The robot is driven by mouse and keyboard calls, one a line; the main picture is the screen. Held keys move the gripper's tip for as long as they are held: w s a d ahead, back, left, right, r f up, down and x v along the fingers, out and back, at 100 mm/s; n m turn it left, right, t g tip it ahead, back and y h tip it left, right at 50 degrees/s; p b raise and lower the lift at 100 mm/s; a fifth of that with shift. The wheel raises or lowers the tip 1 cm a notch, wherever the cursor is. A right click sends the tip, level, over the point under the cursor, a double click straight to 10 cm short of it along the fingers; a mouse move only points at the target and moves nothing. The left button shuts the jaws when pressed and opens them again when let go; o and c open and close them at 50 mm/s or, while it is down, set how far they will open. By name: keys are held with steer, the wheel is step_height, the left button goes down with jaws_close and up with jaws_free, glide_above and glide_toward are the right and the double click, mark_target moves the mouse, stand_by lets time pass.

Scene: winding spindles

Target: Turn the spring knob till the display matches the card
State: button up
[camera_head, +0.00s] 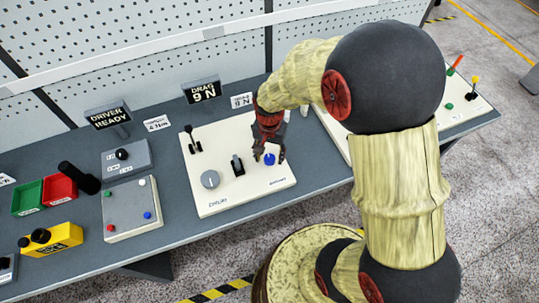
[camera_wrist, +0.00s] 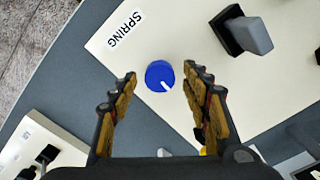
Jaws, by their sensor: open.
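The blue spring knob (camera_head: 269,158) sits on the cream panel (camera_head: 240,204), near its right edge. In the wrist view the knob (camera_wrist: 160,76) has a white pointer line toward the lower right, beside a SPRING label (camera_wrist: 124,29). My gripper (camera_head: 268,156) is open over the knob. In the wrist view its fingertips (camera_wrist: 159,74) stand on either side of the knob with gaps. I cannot tell how far above the panel they are. The black display (camera_head: 202,90) reads DRAG 9 N. A small white card (camera_head: 241,100) beside it seems to read 9 N.
The same panel holds a grey dial (camera_head: 210,179), a black rocker switch (camera_head: 238,166) and a black lever (camera_head: 192,138). A grey button box (camera_head: 131,209), red and green bins and a yellow box (camera_head: 52,240) stand left. A pegboard wall rises behind.

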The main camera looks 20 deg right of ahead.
mark_target(270, 157)
step_height(270, 157, up, 12)
steer(key=shift+f, duration=0.2)
stand_by(0.7)
steer(key=s+r+n+t, duration=0.5)
steer(key=s+r+n, duration=0.2)
steer(key=s+r, duration=0.8)
steer(key=shift+d+r+n+t+b, duration=0.25)
steer(key=shift+r+n+t+b, duration=0.05)
steer(key=shift+r+n, duration=0.1)
steer(key=shift+w, duration=0.1)
steer(key=shift+c, duration=0.6)
stand_by(1.8)
